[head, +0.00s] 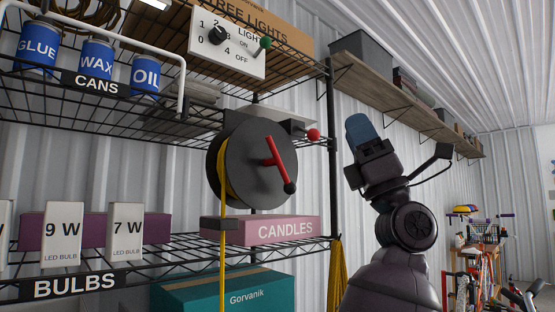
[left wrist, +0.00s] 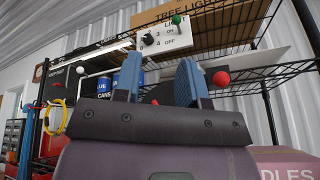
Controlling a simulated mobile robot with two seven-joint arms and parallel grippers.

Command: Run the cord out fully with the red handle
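A dark round reel (head: 240,165) stands at the shelf's right end in the head view. Its red handle (head: 270,152) is a crank arm on the front face with a dark knob at its lower end. Yellow cord (head: 222,265) is wound behind the disc and hangs straight down past a dark bracket. My left gripper (head: 362,128) points up, right of the reel and apart from it. The left wrist view shows its blue fingers (left wrist: 160,78) spread with nothing between them. My right gripper is out of view.
A red-knobbed lever (head: 313,134) projects right of the reel. A switch panel (head: 228,45) with a green knob is above. A pink candles box (head: 275,230) sits just below the reel. A black shelf post (head: 331,150) stands between reel and gripper.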

